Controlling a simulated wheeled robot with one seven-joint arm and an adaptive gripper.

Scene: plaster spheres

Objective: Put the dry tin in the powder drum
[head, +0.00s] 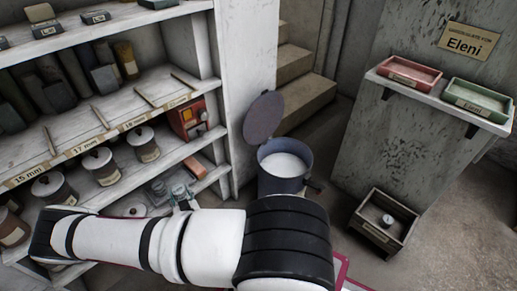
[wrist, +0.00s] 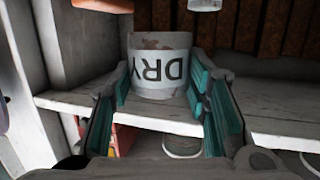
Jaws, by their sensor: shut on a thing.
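The dry tin (wrist: 160,68) is a pale, rust-marked tin with a white label whose "DRY" lettering appears upside down in the wrist view. My gripper (wrist: 160,80) has its teal finger pads on either side of the tin and is shut on it. In the head view my gripper (head: 183,196) is small, at the lower shelves, and I cannot make out the tin clearly there. The powder drum (head: 284,184) is a blue-grey drum standing on the floor right of the shelving. Its round lid (head: 264,116) is tilted up and open, and white powder shows inside.
The shelving (head: 150,115) at left holds lidded pots, books and a red box (head: 191,117). A wooden crate (head: 371,231) stands on the floor at right. Red (head: 409,73) and green trays (head: 478,100) sit on a wall ledge. Steps rise behind the drum.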

